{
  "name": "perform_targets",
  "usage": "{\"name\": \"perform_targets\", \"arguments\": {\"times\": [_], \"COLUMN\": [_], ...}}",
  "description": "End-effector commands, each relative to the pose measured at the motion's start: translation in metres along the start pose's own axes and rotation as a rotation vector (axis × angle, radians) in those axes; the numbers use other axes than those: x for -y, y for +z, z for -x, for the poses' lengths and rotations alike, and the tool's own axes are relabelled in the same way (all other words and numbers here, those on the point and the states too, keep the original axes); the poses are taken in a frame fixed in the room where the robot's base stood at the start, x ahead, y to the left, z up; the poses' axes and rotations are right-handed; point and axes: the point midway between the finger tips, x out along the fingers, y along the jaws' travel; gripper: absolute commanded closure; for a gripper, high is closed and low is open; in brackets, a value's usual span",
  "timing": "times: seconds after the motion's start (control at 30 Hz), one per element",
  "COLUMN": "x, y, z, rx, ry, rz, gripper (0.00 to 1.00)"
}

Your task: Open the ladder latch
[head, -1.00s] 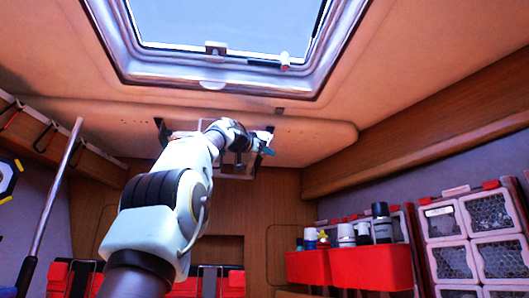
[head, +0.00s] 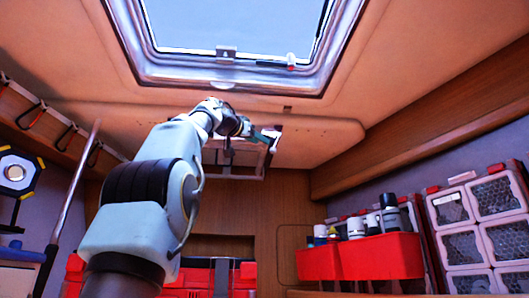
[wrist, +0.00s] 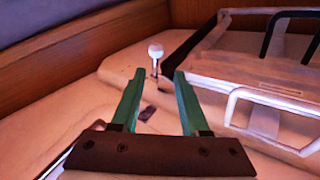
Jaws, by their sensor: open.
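My gripper (head: 268,138) is raised to the ceiling panel, at the end of my stretched arm. In the wrist view my gripper (wrist: 159,73) shows two green fingers, spread apart with nothing between them. A white round knob on a short stem (wrist: 155,52) stands just beyond the fingertips, in line with the gap and apart from them. It may be the latch. The pale folded ladder frame (wrist: 262,93), with black bars, lies right of the knob. In the head view the ladder frame (head: 238,178) is partly hidden by my arm.
A small dark plate (wrist: 147,113) lies on the panel between the fingers in the wrist view. A skylight (head: 235,80) opens above. Red bins (head: 380,257) with bottles and mesh-fronted boxes (head: 490,230) line the right side. A metal pole (head: 75,190) stands at left.

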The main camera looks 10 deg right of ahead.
Motion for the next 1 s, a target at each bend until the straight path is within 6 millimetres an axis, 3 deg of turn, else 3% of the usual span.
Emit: {"name": "perform_targets", "arguments": {"times": [0.37,0.5,0.57,0.77,0.9,1.0], "x": [0.0,0.003,0.009,0.048,0.063,0.062], "y": [-0.001,0.003,0.009,0.049,0.077,0.091], "z": [0.009,0.004,-0.003,-0.049,-0.076,-0.088], "rx": [0.0,-0.005,-0.015,-0.092,-0.153,-0.202], "ry": [0.001,-0.014,-0.045,-0.287,-0.497,-0.638], "rz": [0.0,-0.006,-0.02,-0.167,-0.346,-0.491], "gripper": [0.55,0.69,0.76,0.98,1.0,1.0]}}
